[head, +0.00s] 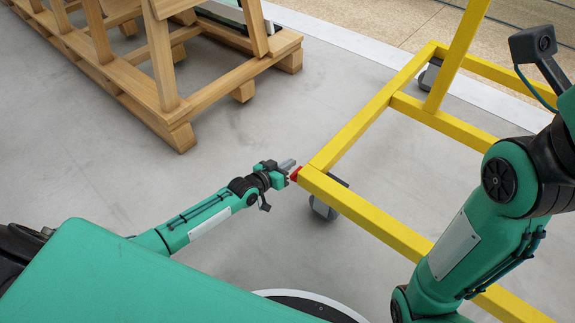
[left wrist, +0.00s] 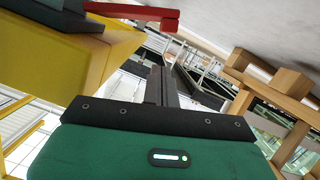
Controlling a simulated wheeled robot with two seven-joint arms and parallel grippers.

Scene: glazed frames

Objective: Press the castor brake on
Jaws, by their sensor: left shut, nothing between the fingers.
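The red brake pedal (head: 295,174) sticks out from the near-left corner of the yellow frame (head: 347,198), by a grey castor (head: 322,208) under that corner. My left gripper (head: 288,164) is shut and empty, its fingertips right beside the pedal in the head view. In the left wrist view the closed fingers (left wrist: 164,86) point toward the background, and the red pedal (left wrist: 135,12) lies near the top edge, beside the yellow frame (left wrist: 38,65). I cannot tell whether the fingers touch the pedal. My right gripper is out of view.
A wooden rack (head: 160,100) stands on the floor at the upper left, holding a glazed panel (head: 235,12). Another castor (head: 429,75) sits under the yellow frame's far side. Grey floor (head: 235,130) lies clear between rack and frame. My right arm spans the right side.

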